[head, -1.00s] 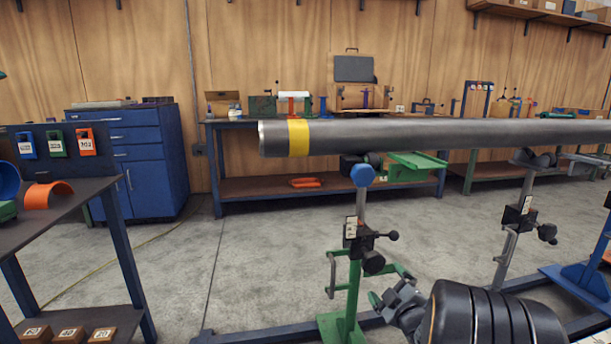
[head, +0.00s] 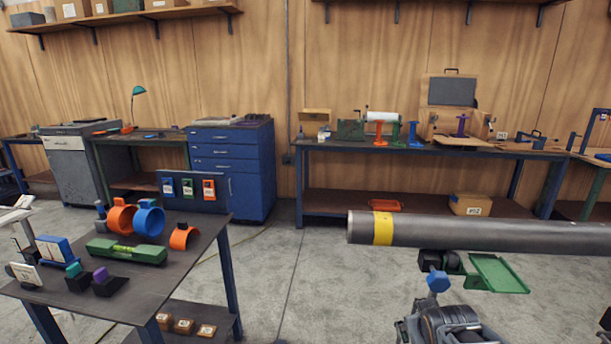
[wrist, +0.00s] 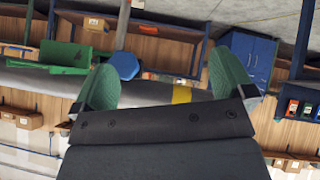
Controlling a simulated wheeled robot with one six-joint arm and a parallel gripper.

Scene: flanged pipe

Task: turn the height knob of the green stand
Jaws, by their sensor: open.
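A blue faceted knob (head: 438,281) sits at the top of the stand, below the left end of the grey pipe (head: 520,232). The green stand's lower part is out of view below the head picture, and its other knobs are hidden. The blue knob (wrist: 125,66) also shows in the wrist view, between the green fingertips and nearer the left one. My gripper (wrist: 165,78) is open with nothing held. I cannot tell how far the knob is from the fingers. In the head view my arm is just below the blue knob.
The pipe has a yellow band (head: 383,228) near its left end. A green tray (head: 498,273) is right of the knob, below the pipe. A dark table (head: 135,290) with orange and blue rings and a green level stands at left. Open floor lies between table and pipe.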

